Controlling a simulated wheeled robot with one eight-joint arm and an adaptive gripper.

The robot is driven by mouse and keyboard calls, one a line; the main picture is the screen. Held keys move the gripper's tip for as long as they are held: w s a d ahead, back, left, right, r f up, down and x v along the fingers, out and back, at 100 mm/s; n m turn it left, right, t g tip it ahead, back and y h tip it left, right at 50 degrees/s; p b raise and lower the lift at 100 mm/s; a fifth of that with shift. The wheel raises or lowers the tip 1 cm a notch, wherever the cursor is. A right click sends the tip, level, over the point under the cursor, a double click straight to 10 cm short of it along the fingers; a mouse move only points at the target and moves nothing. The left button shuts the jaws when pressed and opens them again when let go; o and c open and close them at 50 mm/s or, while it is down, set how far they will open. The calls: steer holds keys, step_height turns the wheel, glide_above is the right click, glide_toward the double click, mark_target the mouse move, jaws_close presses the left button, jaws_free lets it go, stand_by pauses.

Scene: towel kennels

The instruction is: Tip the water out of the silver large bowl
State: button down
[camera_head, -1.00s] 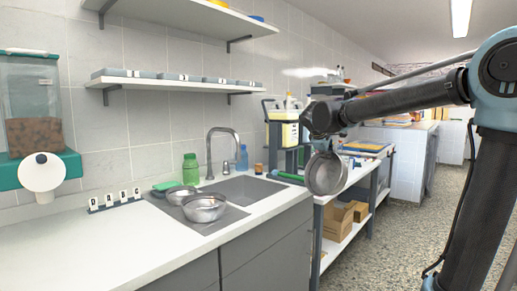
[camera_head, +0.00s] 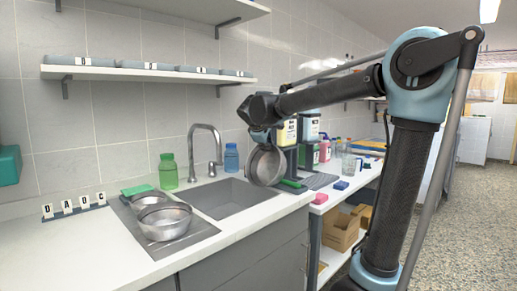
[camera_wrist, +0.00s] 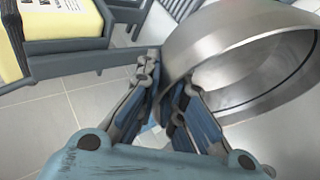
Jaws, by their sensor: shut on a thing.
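A silver bowl (camera_head: 267,166) hangs from my gripper (camera_head: 262,136), tipped steeply on its side. In the head view it overlaps the right end of the sink (camera_head: 232,196); its height above the counter is hard to judge. In the wrist view the bowl (camera_wrist: 235,45) fills the upper right, and the blue-padded fingers of my gripper (camera_wrist: 172,85) are shut on its wall. No water can be made out in it. Two other silver bowls stand left of the sink, a front one (camera_head: 165,226) and one behind it (camera_head: 150,199).
The tap (camera_head: 212,150) rises behind the sink. A green bottle (camera_head: 168,172) and a blue bottle (camera_head: 231,158) stand at the back. The left counter front (camera_head: 75,255) is clear.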

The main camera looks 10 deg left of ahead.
mark_target(276, 154)
steer(key=shift+w+a, duration=0.1)
steer(key=shift+a, duration=0.15)
steer(key=shift+w+d+f+m+g+y, duration=0.3)
steer(key=shift+w+d+f+g+y, duration=0.65)
steer(key=shift+w+f+g, duration=0.3)
steer(key=shift+w+d+f+m+g+y, duration=0.3)
steer(key=shift+w+d+f+g+y, duration=0.45)
steer(key=shift+w+d+f+g, duration=0.5)
steer(key=f+g+y, duration=0.1)
steer(key=g, duration=0.1)
steer(key=w+f+g+y, duration=0.1)
steer(key=f+g+y, duration=0.1)
steer(key=shift+d+f+m, duration=0.15)
steer(key=shift+f+m, duration=0.1)
steer(key=shift+m, duration=0.15)
steer(key=shift+d+f+g+y, duration=0.1)
steer(key=shift+f+g+y, duration=0.6)
steer(key=shift+f, duration=0.05)
steer(key=shift+r, duration=0.1)
